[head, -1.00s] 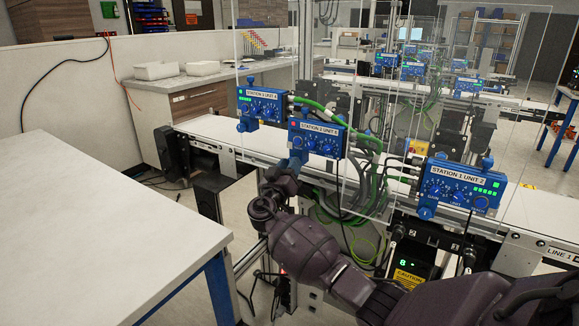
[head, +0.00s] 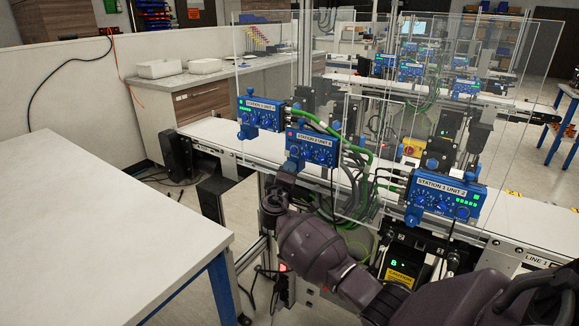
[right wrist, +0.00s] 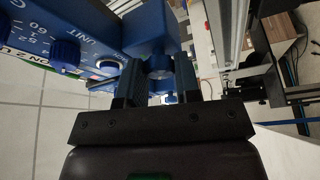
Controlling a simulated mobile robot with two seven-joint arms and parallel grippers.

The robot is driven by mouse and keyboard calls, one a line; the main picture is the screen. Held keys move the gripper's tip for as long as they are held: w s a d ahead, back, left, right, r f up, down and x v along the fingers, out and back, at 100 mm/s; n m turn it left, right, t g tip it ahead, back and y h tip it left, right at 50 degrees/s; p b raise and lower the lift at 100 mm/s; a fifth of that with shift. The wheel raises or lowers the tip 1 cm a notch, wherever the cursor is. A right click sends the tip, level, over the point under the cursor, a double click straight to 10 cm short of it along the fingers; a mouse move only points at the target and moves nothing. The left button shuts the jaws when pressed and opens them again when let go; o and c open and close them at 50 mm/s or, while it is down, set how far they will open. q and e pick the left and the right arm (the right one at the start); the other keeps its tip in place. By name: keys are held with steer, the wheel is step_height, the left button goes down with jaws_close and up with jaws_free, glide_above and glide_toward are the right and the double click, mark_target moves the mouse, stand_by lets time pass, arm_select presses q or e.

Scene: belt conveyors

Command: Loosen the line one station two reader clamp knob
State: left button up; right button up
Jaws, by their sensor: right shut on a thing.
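The middle blue reader (head: 312,148) hangs on the near side of the line one conveyor; its small label is hard to read in the head view. Below its left end, my right gripper (head: 291,168) reaches up from underneath. In the right wrist view, my right gripper (right wrist: 159,85) has its two dark fingers on either side of a blue clamp knob (right wrist: 159,66) and is shut on it. The reader's blue face (right wrist: 70,35), with dials and part of a label, shows at the left there. My left gripper is not in view.
Blue readers stand on both sides, one at the left (head: 262,114) and one labelled Station 1 (head: 446,198) at the right. Green cables run behind the readers. Clear panels rise over the belt. A white table (head: 90,220) fills the left foreground.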

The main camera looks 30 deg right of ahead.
arm_select(q)
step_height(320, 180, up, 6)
steer(key=p, duration=0.6)
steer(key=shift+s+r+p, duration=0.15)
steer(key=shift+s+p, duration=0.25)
arm_select(e)
steer(key=n, duration=0.2)
steer(key=n+g+y, duration=0.1)
steer(key=n, duration=0.2)
steer(key=n+g+y, duration=0.1)
steer(key=n, duration=0.1)
steer(key=shift+r+n, duration=0.25)
steer(key=shift+n, duration=0.05)
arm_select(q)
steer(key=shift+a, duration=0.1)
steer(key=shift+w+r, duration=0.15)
arm_select(e)
steer(key=o, duration=0.9)
arm_select(q)
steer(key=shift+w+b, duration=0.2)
steer(key=shift+b, duration=0.25)
arm_select(e)
steer(key=v, duration=1)
steer(key=shift+s+a+r, duration=0.2)
steer(key=shift+a, duration=0.15)
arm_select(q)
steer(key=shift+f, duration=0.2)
